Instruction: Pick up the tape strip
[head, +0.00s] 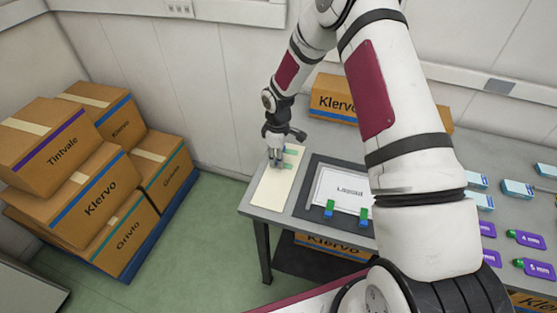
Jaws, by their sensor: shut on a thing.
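A cream board (272,193) lies at the left end of the grey table. Small green tape strips show at its far end, one (290,152) just right of my gripper and another (287,166) by the fingertips. My gripper (276,162) points down over the far end of the board, its fingers shut on a tape strip. The fingers hide most of the held strip, and I cannot tell whether it still touches the board.
A dark tray (312,200) with a white labelled sheet (345,190) and green and blue pieces lies right of the board. Cardboard boxes (100,195) are stacked on the floor at left. My arm hides the table's middle.

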